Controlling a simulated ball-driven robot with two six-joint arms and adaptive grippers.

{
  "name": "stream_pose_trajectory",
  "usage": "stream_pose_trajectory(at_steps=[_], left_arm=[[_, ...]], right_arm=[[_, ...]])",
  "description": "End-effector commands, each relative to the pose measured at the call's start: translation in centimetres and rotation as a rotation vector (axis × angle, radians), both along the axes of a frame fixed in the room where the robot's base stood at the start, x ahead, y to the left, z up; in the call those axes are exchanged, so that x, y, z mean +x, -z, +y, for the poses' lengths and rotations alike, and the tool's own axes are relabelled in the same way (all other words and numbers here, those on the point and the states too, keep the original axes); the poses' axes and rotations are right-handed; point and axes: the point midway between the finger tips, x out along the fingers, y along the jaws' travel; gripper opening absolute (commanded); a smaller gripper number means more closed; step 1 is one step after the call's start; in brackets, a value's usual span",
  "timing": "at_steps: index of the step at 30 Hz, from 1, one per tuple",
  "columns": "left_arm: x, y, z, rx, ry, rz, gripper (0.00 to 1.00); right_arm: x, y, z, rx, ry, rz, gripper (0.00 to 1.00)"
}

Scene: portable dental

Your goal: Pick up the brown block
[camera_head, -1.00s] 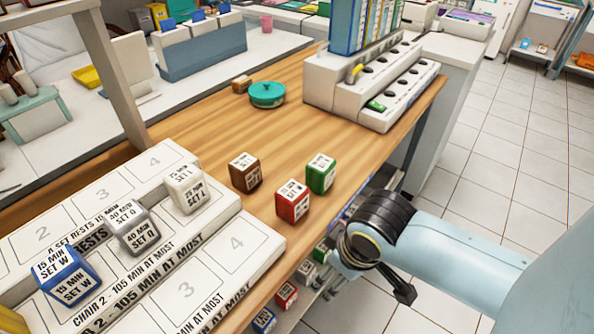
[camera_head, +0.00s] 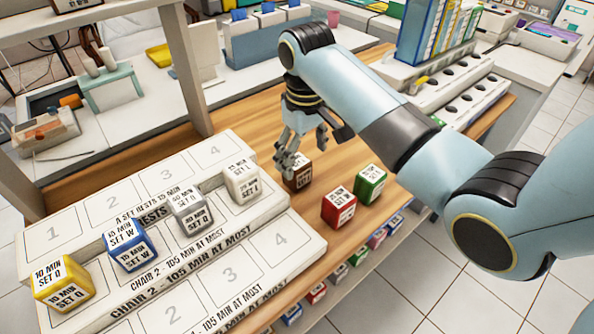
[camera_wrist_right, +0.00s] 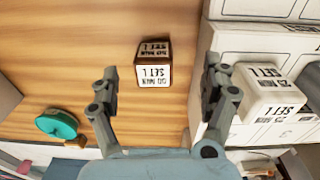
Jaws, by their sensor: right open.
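The brown block (camera_head: 297,173) has a white labelled top and sits on the wooden counter, beside the right end of the white numbered rack. My right gripper (camera_head: 303,152) is above and just behind it and partly covers it in the head view. In the right wrist view the brown block (camera_wrist_right: 153,65) lies ahead, between the lines of the two spread fingers, and the open gripper (camera_wrist_right: 160,82) holds nothing. Its label there reads SET L. My left gripper is not in view.
A red block (camera_head: 338,207) and a green block (camera_head: 370,184) stand to the right of the brown block. A white block (camera_head: 241,181) sits on the rack (camera_head: 300,246) close to the left. A teal round container (camera_wrist_right: 57,124) is on the counter.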

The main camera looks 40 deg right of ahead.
Motion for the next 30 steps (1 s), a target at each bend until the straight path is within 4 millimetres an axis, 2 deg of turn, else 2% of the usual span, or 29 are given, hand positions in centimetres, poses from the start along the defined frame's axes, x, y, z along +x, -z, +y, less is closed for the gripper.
stream_pose_trajectory(at_steps=[1,3,6,12,20,27,30], left_arm=[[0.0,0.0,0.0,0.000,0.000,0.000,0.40],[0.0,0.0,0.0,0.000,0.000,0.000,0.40],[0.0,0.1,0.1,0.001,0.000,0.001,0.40],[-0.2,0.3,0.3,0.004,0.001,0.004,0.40],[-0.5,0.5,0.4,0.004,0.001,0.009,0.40],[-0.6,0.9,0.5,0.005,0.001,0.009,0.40],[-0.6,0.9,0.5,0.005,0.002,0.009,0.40]], right_arm=[[1.5,-0.6,-0.1,0.008,0.001,0.012,0.81],[2.7,-0.9,-0.1,0.016,0.001,0.029,0.81],[3.4,-0.7,-0.2,0.022,0.000,0.044,0.81],[3.5,2.7,-0.2,0.024,-0.001,0.050,0.81],[3.5,5.1,-0.4,0.024,-0.001,0.047,0.81],[3.5,8.7,-0.9,0.024,0.000,0.045,0.81],[3.5,9.5,-0.9,0.023,-0.001,0.044,0.81]])
